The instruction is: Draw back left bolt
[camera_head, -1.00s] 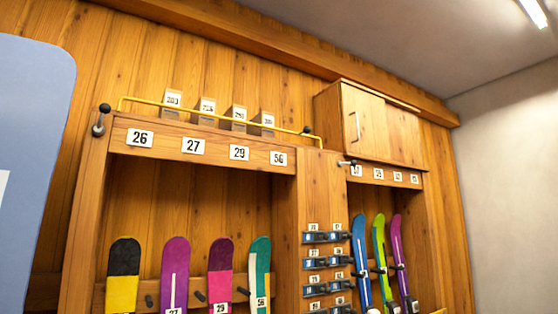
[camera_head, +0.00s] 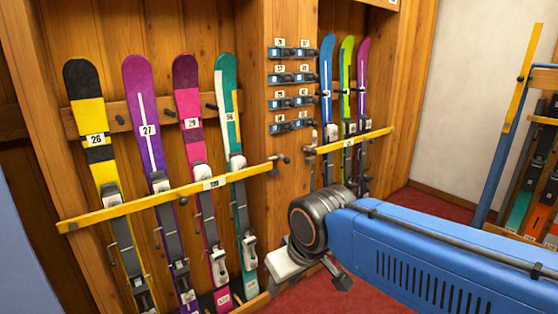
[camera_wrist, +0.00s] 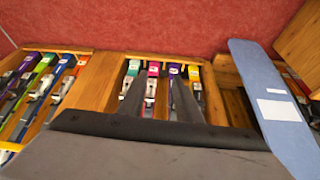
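A yellow bar (camera_head: 150,203) crosses the skis of the left bay. A bolt with a dark knob (camera_head: 279,162) sits at its right end, on the wooden post. A shorter yellow bar (camera_head: 350,143) crosses the right bay, with small dark fittings at its left end. My gripper shows in the wrist view (camera_wrist: 156,95) as two dark fingers spread apart, with skis seen between and beyond them. No thing is held between them. In the head view my wrist is low in front of the post, below and apart from the bolt; its fingertips are hard to make out there.
Numbered skis, including a purple one (camera_head: 144,95), stand in the left bay; more stand in the right bay. Small blue-and-black bindings (camera_head: 289,78) hang on the post. A blue-framed rack (camera_head: 497,150) stands at right. A blue board (camera_wrist: 268,95) is nearby. Red floor (camera_head: 385,282) is partly clear.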

